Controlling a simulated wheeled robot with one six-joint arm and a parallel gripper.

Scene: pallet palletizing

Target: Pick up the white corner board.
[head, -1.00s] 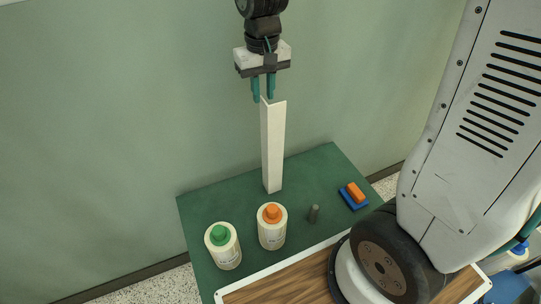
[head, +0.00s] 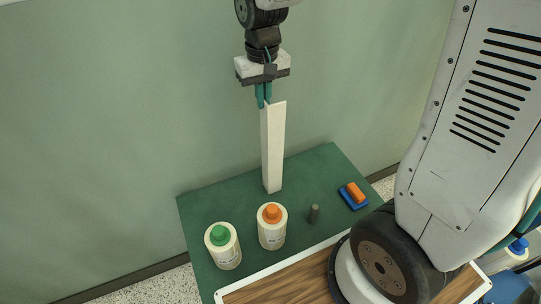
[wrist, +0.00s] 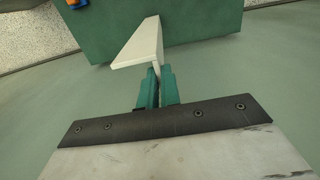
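The white corner board (head: 272,150) stands upright near the back of the green table in the head view. It also shows in the wrist view (wrist: 141,43), seen from above. My gripper (head: 264,103) is right above it, pointing down, with its teal fingers at the board's top edge. In the wrist view the fingers (wrist: 157,75) are closed in on one wall of the board, with hardly any gap left between them. The board's foot appears to rest on the table.
A wood-topped surface (head: 285,290) lies in front. A green wall stands behind.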

